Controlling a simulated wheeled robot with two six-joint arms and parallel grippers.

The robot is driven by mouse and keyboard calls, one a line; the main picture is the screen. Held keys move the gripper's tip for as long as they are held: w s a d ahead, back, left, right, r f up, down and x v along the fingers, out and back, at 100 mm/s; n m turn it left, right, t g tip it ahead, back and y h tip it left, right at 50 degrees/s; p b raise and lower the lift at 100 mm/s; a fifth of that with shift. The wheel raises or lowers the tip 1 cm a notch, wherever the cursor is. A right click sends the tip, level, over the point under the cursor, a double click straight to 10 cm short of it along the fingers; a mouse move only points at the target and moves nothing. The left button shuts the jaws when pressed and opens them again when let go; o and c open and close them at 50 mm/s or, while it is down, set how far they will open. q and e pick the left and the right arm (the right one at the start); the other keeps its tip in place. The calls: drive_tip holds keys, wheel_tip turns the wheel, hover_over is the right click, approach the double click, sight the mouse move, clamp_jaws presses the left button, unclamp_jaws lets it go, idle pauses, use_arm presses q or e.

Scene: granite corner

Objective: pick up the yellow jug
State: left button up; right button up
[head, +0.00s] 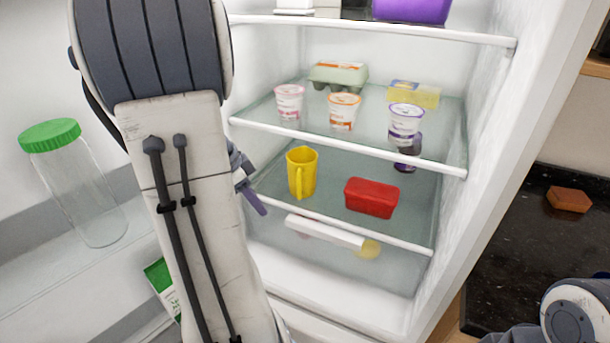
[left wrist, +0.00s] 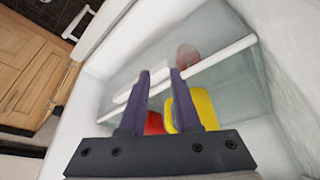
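The yellow jug (head: 301,174) stands upright on the lower glass shelf of the open fridge, left of a red tub (head: 371,198). In the left wrist view the yellow jug (left wrist: 206,108) is partly hidden behind one finger, and the red tub (left wrist: 153,123) shows between the fingers. My left gripper (left wrist: 160,72) is open, with nothing seen held between its fingers. In the head view one finger of the left gripper (head: 256,201) shows just left of the jug, apart from it; my arm hides the rest. My right gripper is out of view.
The shelf above holds several yogurt cups (head: 343,111), an egg carton (head: 338,75) and a yellow pack (head: 414,94). Its front rail (head: 345,148) runs above the jug. A green-lidded jar (head: 72,185) stands in the door at left. A sponge (head: 569,199) lies on the dark counter.

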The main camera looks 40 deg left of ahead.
sight(300, 184)
use_arm(q)
drive_tip(key=w, duration=0.2)
drive_tip(key=w+d+p, duration=0.1)
drive_tip(key=w, duration=0.1)
drive_tip(key=w+d+p, duration=0.1)
drive_tip(key=w, duration=0.2)
drive_tip(key=shift+d, duration=0.15)
drive_tip(key=w, duration=0.1)
drive_tip(key=w+d+p, duration=0.1)
drive_tip(key=w, duration=0.1)
drive_tip(key=shift+w+d+r+p, duration=0.1)
drive_tip(key=shift+w+d+p, duration=0.2)
drive_tip(key=x, duration=0.2)
drive_tip(key=shift+f, duration=0.25)
drive_tip(key=shift+w+f, duration=0.15)
drive_tip(key=shift+f, duration=0.2)
clamp_jaws()
idle(0.4)
